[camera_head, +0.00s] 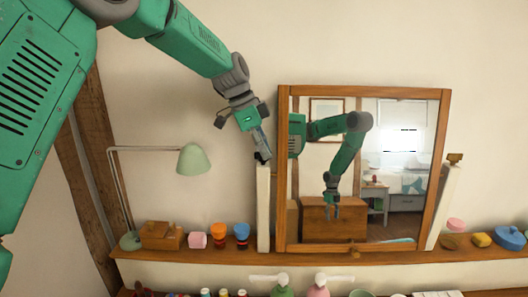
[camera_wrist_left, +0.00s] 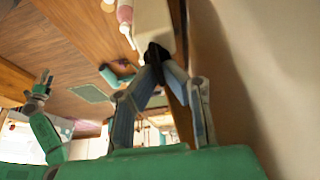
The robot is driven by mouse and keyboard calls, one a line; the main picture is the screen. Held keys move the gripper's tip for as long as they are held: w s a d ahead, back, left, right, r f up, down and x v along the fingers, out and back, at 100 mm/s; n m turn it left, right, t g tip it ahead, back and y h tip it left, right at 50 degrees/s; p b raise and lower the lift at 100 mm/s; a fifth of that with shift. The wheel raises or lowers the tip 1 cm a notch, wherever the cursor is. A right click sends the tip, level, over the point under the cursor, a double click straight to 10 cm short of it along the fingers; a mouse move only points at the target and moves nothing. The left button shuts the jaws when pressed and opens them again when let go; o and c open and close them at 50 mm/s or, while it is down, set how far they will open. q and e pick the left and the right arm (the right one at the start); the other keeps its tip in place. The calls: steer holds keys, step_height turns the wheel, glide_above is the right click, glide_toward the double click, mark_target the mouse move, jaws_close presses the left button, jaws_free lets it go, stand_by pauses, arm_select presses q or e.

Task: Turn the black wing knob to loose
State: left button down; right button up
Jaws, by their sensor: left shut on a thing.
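The black wing knob (camera_head: 262,156) sits at the top of the cream left post (camera_head: 263,205) of the tilting mirror (camera_head: 281,170). My left gripper (camera_head: 261,150) reaches it from above and is shut on it. In the left wrist view the two fingers (camera_wrist_left: 158,64) converge on the black knob (camera_wrist_left: 156,51) at the end of the pale post (camera_wrist_left: 150,20). The fingers hide much of the knob, so its turn angle is unclear. A green arm with a small grey gripper (camera_wrist_left: 43,83) shows at the left of the wrist view; its jaws are too small to read.
The mirror's glass reflects a green arm and the room. More small items stand at right. The wall above is clear.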

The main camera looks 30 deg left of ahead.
arm_select(q)
steer(key=shift+s+a+f+n, duration=0.1)
steer(key=shift+s+a+n, duration=0.05)
steer(key=shift+n, duration=0.45)
steer(key=n+t+y+p, duration=0.1)
steer(key=n, duration=0.2)
steer(key=shift+a, duration=0.1)
steer(key=n+y+p, duration=0.1)
steer(key=n, duration=0.2)
steer(key=shift+s+f+t, duration=0.1)
steer(key=shift+s+t, duration=0.05)
steer(key=shift+t, duration=0.15)
steer(key=n+y+p, duration=0.1)
steer(key=n, duration=0.1)
steer(key=shift+n, duration=0.3)
steer(key=n+y, duration=0.2)
steer(key=n, duration=0.3)
steer(key=shift+f, duration=0.15)
steer(key=shift+f+n+g+y, duration=0.15)
steer(key=shift+n+y, duration=0.35)
steer(key=shift+n, duration=0.9)
steer(key=shift+r+n+g+y, duration=0.1)
steer(key=shift+n+g+y, duration=0.3)
steer(key=shift+n, duration=1)
steer(key=shift+d, duration=0.2)
steer(key=c, duration=1.7)
jaws_free()
steer(key=shift+s, duration=0.1)
